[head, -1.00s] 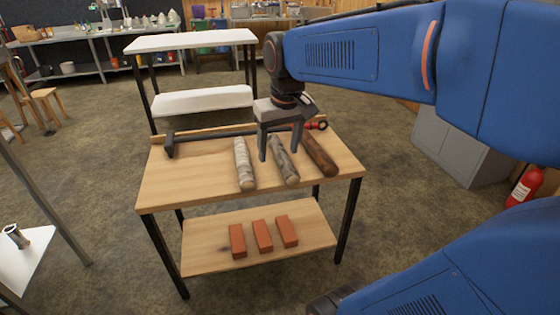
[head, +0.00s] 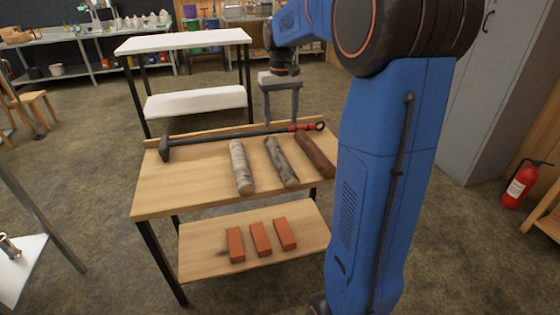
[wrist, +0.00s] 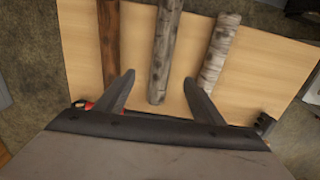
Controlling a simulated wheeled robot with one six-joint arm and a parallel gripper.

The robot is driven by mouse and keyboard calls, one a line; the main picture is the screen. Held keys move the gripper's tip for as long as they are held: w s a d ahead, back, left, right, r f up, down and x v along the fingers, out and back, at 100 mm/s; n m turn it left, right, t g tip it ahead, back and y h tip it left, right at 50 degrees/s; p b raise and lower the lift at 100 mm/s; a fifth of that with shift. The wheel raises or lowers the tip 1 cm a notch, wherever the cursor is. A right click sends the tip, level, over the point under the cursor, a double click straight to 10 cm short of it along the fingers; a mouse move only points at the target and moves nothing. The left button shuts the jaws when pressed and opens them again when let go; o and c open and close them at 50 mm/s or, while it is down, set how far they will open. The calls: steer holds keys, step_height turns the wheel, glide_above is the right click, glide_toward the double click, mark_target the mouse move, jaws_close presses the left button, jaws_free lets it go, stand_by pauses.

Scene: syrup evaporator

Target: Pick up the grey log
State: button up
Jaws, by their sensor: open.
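The grey log (head: 281,163) lies on the wooden table top between a whitish log (head: 241,167) on its left and a brown log (head: 315,154) on its right. My gripper (head: 282,120) is open and empty, seen against the table's back edge beyond the logs. In the wrist view, my gripper (wrist: 159,79) has its fingers spread to either side of the near end of the grey log (wrist: 161,60), apparently above it. The brown log (wrist: 109,40) shows at left there and the whitish log (wrist: 220,50) at right.
A long hammer (head: 225,135) with a red grip lies along the back of the table (head: 165,195). Several bricks, including one brick (head: 260,239), sit on its lower shelf. A white shelf unit (head: 185,42) stands behind. The table's front left is clear.

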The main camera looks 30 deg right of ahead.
mark_target(280, 154)
step_height(280, 154, down, 11)
steer(key=shift+r, duration=0.15)
steer(key=shift+a+f, duration=0.15)
steer(key=shift+f, duration=1.15)
steer(key=shift+a+f, duration=0.1)
steer(key=shift+f, duration=1.15)
steer(key=shift+c, duration=0.5)
